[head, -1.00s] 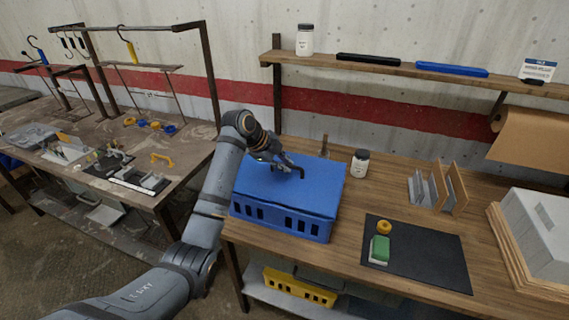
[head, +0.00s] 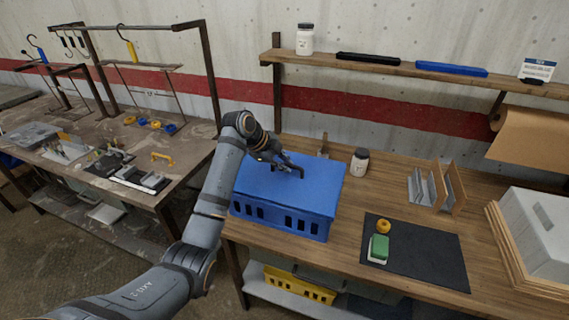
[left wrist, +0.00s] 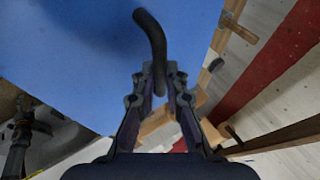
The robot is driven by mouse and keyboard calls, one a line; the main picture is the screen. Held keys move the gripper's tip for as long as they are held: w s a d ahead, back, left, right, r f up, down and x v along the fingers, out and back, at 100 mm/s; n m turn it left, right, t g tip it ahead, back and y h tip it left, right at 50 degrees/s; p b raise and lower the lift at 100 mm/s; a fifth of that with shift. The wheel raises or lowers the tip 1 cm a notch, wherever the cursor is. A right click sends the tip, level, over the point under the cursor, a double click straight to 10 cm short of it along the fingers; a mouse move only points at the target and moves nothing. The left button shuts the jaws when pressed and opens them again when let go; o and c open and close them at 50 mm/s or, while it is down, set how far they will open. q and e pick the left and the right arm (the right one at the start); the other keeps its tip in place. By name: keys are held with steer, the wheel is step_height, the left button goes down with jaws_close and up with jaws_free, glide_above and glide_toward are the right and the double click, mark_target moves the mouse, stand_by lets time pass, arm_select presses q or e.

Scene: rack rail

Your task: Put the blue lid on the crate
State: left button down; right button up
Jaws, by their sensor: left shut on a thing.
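The blue lid (head: 300,200) lies over the top of the blue crate (head: 283,222) on the wooden bench. The lid's edges look close to level with the crate rim; whether it is fully seated cannot be told. A dark curved handle stands up from the lid (left wrist: 90,50). My left gripper (head: 295,172) is at this handle, above the lid; in the left wrist view its fingers (left wrist: 160,80) are shut on the handle's end. The far side of the crate is hidden by the lid. My right gripper is not in view.
A white jar (head: 360,162) stands right of the crate. A black mat (head: 430,255) holds a green-and-white block (head: 379,248) and a yellow roll (head: 384,226). A shelf (head: 400,68) runs along the wall. A yellow crate (head: 300,285) sits below the bench.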

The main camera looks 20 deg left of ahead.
arm_select(q)
steer(key=shift+f, duration=0.4)
stand_by(0.3)
steer(key=c, duration=1.3)
jaws_free()
steer(key=shift+f, duration=0.1)
steer(key=v, duration=1.2)
